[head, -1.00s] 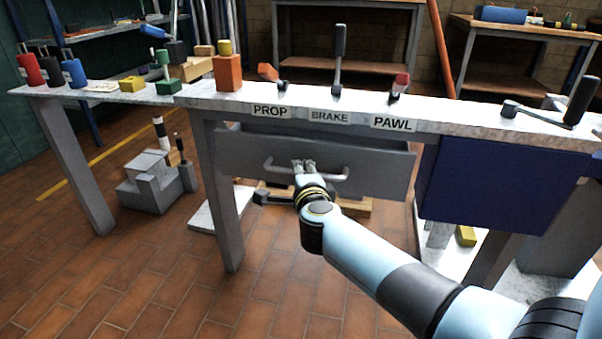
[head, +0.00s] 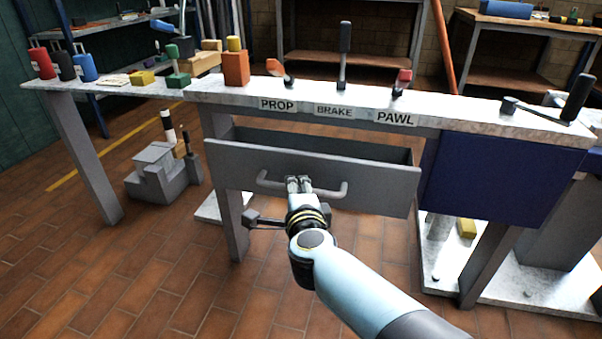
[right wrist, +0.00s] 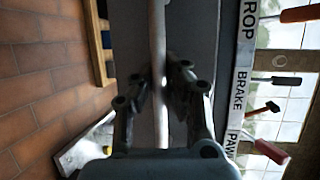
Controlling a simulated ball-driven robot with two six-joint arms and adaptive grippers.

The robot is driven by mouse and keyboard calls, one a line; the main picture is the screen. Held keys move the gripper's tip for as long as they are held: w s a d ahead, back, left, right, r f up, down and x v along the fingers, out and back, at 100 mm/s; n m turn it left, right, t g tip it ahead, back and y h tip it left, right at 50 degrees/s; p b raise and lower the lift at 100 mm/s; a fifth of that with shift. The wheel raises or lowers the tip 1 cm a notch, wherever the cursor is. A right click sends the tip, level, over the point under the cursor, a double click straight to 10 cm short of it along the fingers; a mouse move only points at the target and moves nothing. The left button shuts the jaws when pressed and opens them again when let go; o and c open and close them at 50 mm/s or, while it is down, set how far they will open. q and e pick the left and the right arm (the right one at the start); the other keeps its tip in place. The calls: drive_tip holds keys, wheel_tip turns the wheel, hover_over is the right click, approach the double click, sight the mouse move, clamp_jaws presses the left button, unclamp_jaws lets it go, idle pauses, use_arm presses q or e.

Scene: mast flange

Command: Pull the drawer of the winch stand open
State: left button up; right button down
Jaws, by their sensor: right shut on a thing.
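The grey drawer (head: 375,191) of the winch stand is partly open in the head view, its front out from under the bench top and a dark gap showing behind it. Its bar handle (head: 335,191) runs across the front. My right gripper (head: 298,183) is shut on the handle near its middle. In the right wrist view the handle (right wrist: 158,60) passes between the two fingers of the right gripper (right wrist: 163,85). The fingertips partly hide the bar. My left gripper is not in view.
The bench top (head: 440,118) carries levers above the PROP, BRAKE and PAWL labels. A blue panel (head: 495,180) hangs right of the drawer. A leg (head: 232,225) stands below its left end. Tiled floor (head: 130,275) in front is clear.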

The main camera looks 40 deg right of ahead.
drive_tip(key=shift+s+a+f, duration=0.15)
drive_tip(key=shift+s+a, duration=0.2)
drive_tip(key=c, duration=1.3)
unclamp_jaws()
drive_tip(key=shift+c, duration=0.2)
